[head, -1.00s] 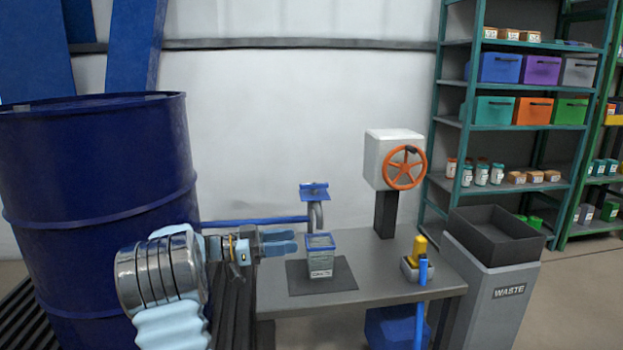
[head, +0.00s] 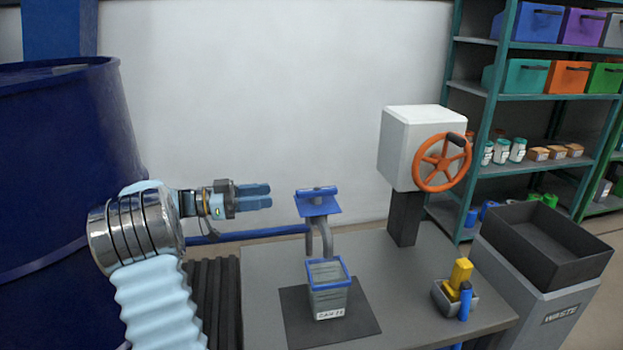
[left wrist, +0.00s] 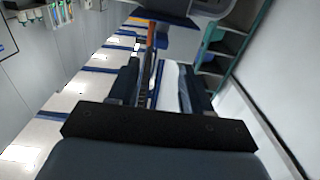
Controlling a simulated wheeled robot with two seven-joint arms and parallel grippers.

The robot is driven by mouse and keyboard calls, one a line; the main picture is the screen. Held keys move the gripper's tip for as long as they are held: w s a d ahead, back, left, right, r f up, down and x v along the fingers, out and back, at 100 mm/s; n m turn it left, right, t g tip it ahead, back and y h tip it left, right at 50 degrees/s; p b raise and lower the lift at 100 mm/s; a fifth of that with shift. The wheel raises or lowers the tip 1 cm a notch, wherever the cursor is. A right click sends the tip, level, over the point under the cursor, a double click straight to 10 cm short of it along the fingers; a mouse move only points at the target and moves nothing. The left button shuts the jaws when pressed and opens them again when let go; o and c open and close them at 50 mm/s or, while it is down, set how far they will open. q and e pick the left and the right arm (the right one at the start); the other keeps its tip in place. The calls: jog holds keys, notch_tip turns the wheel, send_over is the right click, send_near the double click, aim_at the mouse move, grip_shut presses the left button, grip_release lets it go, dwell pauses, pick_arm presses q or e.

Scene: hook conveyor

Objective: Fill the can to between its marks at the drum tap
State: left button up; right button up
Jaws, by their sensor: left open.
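The can (head: 328,292), a clear square vessel with a blue rim and a white label, stands upright on a dark mat on the bench, under the tap spout. Dark lines show on its wall; I cannot tell the liquid level. The tap (head: 318,207) has a blue flat handle on top of a grey spout. A blue pipe (head: 245,236) runs to it from the side of the big blue drum (head: 60,170). My left gripper (head: 268,196) is open and empty, left of the tap handle and apart from it. The left wrist view shows its fingers (left wrist: 158,88) with nothing held between them.
A white box with an orange handwheel (head: 442,162) stands on a post at the bench's back right. A small tray with a yellow item (head: 459,275) and a blue item sits at the right. A waste bin (head: 545,240) and shelves stand beyond.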

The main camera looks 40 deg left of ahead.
aim_at(317, 189)
pick_arm(q)
jog(key=x, duration=1.3)
jog(key=shift+w+d+p, duration=0.15)
jog(key=shift+w+p, duration=0.2)
grip_shut()
